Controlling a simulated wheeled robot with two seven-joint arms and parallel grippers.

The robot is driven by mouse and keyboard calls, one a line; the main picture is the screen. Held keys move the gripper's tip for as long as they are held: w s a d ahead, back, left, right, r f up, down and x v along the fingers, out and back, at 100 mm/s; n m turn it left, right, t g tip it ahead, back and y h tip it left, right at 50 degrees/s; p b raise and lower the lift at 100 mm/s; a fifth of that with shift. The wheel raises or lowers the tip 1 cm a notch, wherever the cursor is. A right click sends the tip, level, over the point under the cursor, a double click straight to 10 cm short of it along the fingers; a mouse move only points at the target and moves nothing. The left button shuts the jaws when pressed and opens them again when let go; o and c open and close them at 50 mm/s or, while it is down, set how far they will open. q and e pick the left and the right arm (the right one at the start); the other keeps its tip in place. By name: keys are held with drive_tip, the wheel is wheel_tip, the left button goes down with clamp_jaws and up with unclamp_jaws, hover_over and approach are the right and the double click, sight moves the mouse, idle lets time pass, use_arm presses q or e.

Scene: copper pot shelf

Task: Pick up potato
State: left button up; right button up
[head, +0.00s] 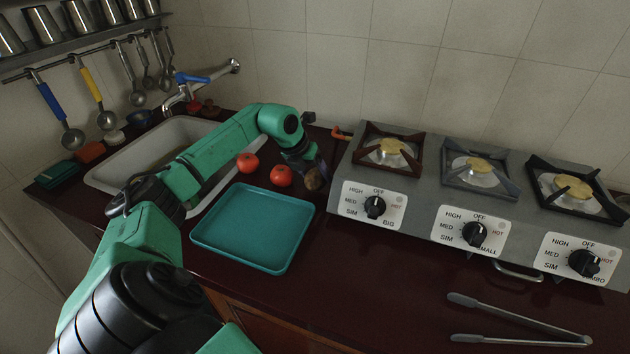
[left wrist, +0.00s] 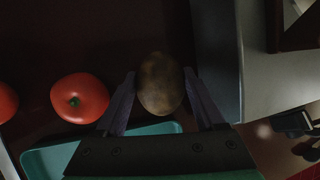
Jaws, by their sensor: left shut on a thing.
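The potato (head: 314,180) is brown and rounded, just left of the stove and beyond the teal tray. In the left wrist view the potato (left wrist: 160,84) lies between the two fingers. My left gripper (head: 313,172) reaches down over it, and the left wrist view shows its fingers (left wrist: 161,92) shut on the potato's sides. I cannot tell whether the potato touches the counter. My right gripper is not in view.
Two tomatoes (head: 280,176) (head: 247,162) sit left of the potato. The teal tray (head: 254,268) is empty in front. The stove (head: 420,205) stands close on the right. The sink (head: 110,176) is left; tongs (head: 520,318) lie at front right.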

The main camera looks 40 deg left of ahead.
sight(315, 171)
use_arm(q)
wheel_tip(315, 171, up, 18)
drive_tip(key=p, duration=0.1)
